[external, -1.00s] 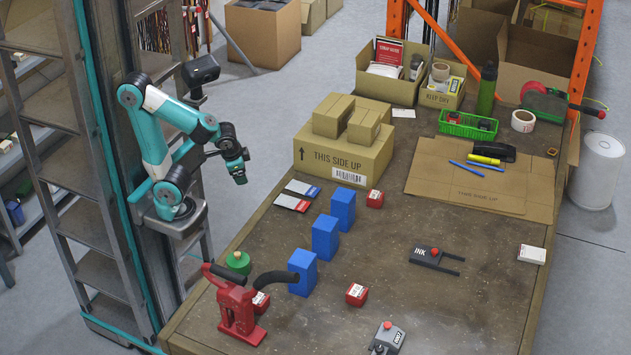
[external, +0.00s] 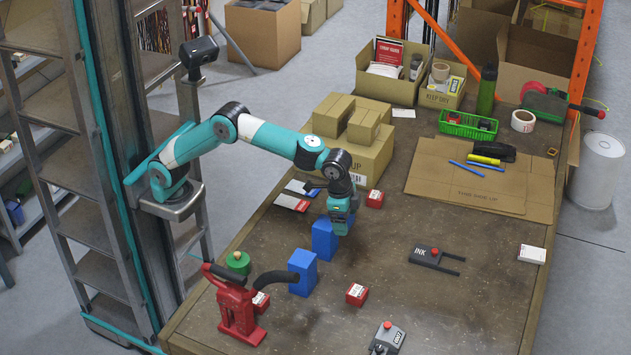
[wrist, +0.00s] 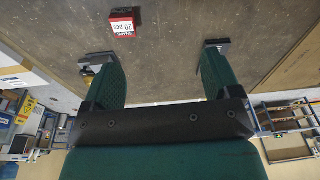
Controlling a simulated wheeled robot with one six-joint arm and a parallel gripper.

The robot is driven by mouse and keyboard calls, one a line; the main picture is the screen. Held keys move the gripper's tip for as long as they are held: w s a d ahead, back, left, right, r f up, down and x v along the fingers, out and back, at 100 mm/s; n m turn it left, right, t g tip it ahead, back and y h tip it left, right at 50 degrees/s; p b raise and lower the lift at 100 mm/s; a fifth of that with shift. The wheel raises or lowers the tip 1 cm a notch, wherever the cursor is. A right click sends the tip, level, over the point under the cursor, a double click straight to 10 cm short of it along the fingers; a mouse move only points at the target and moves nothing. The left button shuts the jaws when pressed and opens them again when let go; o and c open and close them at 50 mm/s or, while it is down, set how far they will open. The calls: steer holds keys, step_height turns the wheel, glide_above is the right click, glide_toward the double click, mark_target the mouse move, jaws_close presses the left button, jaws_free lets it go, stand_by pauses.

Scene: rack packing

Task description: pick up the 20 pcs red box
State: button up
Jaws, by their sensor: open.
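In the wrist view, a red box with a white label reading "20 pcs" (wrist: 122,22) lies on the table, ahead of the open fingers and apart from them. In the external view, small red boxes with white labels stand right of my gripper (external: 375,199), at the front middle (external: 356,294) and beside the red tool (external: 261,302). Their labels are too small to read there, so I cannot tell which is the 20 pcs one. My gripper (external: 340,222) points down above the table by the middle blue block (external: 324,240); its fingers (wrist: 160,55) are open and empty.
Another blue block (external: 302,272) stands nearer the front. The cardboard box (external: 372,165) stands behind my gripper. A red tool (external: 240,312) is at the front left, and a black INK item (external: 434,257) lies to the right. Bare table lies between them.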

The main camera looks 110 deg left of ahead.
steer(key=m+p, duration=0.1)
steer(key=m, duration=0.1)
glide_toward(357, 291)
steer(key=shift+h, duration=0.3)
steer(key=f, duration=0.3)
steer(key=w+f, duration=0.1)
steer(key=f, duration=0.1)
steer(key=shift+w+a+f, duration=0.15)
steer(key=shift+a+f, duration=0.2)
steer(key=shift+a, duration=0.05)
step_height(357, 291, down, 5)
steer(key=shift+w+d+f+p, duration=0.1)
steer(key=shift+w+f+p, duration=0.05)
steer(key=shift+p, duration=0.3)
steer(key=c, duration=1.1)
